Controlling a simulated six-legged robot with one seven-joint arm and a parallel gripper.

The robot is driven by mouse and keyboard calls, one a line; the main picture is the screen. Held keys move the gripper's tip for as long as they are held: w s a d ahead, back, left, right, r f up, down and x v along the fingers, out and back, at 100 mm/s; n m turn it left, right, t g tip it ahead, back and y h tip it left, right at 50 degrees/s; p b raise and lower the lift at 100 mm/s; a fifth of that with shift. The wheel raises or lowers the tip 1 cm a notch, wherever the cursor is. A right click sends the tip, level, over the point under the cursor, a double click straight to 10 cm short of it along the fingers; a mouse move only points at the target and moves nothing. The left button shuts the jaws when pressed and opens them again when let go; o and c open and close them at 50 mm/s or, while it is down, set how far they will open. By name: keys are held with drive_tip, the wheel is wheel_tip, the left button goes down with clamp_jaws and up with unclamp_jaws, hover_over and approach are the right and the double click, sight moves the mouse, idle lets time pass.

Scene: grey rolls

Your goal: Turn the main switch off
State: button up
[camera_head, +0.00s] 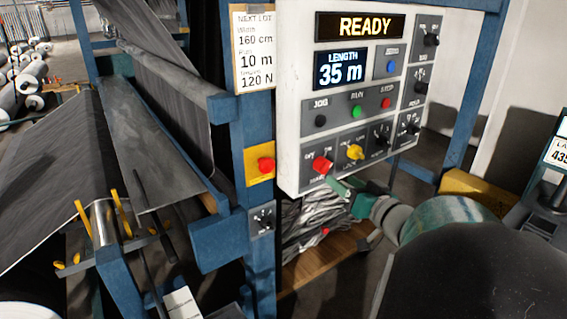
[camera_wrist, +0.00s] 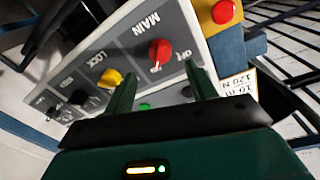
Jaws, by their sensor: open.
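The main switch is a red knob (camera_head: 322,165) at the lower left of the white control panel (camera_head: 291,120). OFF is printed to its upper left and ON to its upper right. In the wrist view the red knob (camera_wrist: 160,52) shows turned around, beside the word MAIN. I cannot tell surely which mark it points to. My gripper (camera_head: 343,188), with green fingers, is just below and right of the knob. In the wrist view the fingers of my gripper (camera_wrist: 165,88) are apart and empty, with the knob ahead of the gap. No contact with the knob is visible.
A yellow lock knob (camera_head: 354,152) sits right of the main switch. A red button on a yellow plate (camera_head: 265,165) is on the blue post to the left. The display (camera_head: 360,27) reads READY. Rags (camera_head: 318,220) lie below the panel.

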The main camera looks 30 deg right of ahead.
sight(327, 170)
drive_tip(key=w, duration=0.7)
drive_tip(key=shift+d, duration=0.15)
drive_tip(key=shift+c, duration=0.3)
drive_tip(key=c, duration=0.9)
